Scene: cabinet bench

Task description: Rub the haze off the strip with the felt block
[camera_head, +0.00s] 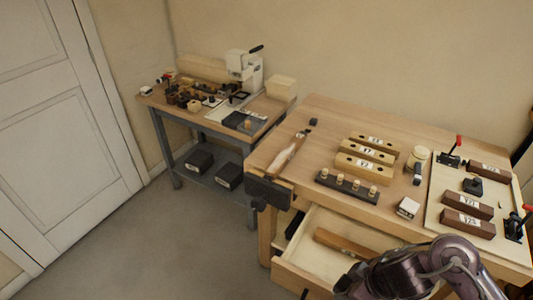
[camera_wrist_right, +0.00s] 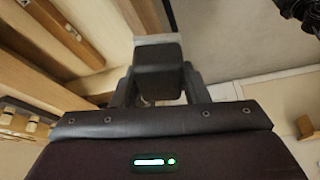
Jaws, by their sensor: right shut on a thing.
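My right gripper (camera_wrist_right: 158,88) is shut on a dark block (camera_wrist_right: 158,68) in the right wrist view; it looks like the felt block. A narrow grey band (camera_wrist_right: 154,39) shows just beyond the block's far end. It may be the strip, but I cannot tell, nor whether the block touches it. Haze cannot be made out. In the head view my right arm enters at the lower right, over the bench's front edge, and its jaws are not clear there. My left gripper is out of view.
The bench (camera_head: 330,112) holds labelled wooden blocks (camera_head: 365,153), a dark peg rack (camera_head: 345,188) and a small white box (camera_head: 408,208). A pale board (camera_head: 440,190) at right carries brown blocks and red-handled clamps. An open drawer (camera_head: 330,225) juts out in front. A side table stands behind left.

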